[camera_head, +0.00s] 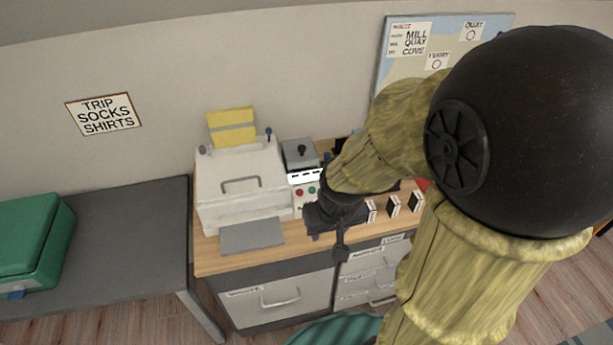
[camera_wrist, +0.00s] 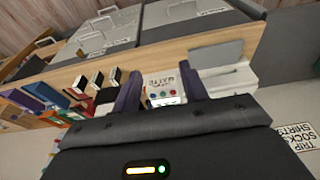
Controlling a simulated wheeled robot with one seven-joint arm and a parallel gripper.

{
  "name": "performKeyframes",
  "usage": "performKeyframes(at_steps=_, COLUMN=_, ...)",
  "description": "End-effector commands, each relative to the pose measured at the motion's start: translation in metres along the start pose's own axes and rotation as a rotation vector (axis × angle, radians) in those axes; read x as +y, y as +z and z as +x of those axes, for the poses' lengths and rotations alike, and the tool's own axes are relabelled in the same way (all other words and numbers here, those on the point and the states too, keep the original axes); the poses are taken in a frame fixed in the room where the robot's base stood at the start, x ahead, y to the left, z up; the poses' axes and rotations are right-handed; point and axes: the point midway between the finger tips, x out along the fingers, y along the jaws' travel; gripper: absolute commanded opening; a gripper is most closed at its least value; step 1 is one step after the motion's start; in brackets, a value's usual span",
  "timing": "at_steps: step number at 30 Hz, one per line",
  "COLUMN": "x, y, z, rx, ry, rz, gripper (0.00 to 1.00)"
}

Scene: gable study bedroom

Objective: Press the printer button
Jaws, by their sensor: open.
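The white printer (camera_head: 240,188) stands on the wooden desktop against the wall, with yellow paper at its back and a grey tray (camera_head: 252,236) in front. Beside its right side is a white panel (camera_head: 304,192) with small coloured buttons, red and green among them. My gripper (camera_head: 325,224) is in front of and partly over this panel, hiding its lower part. In the wrist view, the panel (camera_wrist: 163,86) shows between my two open, empty fingers, with red, green and blue buttons. The printer (camera_wrist: 228,80) is to its right there. I cannot tell whether a finger touches anything.
Small black-and-white boxes (camera_head: 393,205) stand on the desktop right of my gripper. A grey box with a black knob (camera_head: 300,153) is behind the panel. Drawers (camera_head: 280,299) are below. A dark table (camera_head: 125,235) with a green case (camera_head: 30,235) is at left.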

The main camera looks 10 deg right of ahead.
Motion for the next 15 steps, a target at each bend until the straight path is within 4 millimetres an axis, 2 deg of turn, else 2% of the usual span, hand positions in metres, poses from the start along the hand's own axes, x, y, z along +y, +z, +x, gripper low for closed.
performKeyframes(at_steps=5, x=0.0000, y=0.0000, z=0.0000, rx=0.000, ry=0.000, rz=0.000, gripper=0.43)
performKeyframes(at_steps=12, x=0.0000, y=0.0000, z=0.0000, rx=0.000, ry=0.000, rz=0.000, gripper=0.00)
performKeyframes(at_steps=15, x=0.0000, y=0.0000, z=0.0000, rx=0.000, ry=0.000, rz=0.000, gripper=0.00)
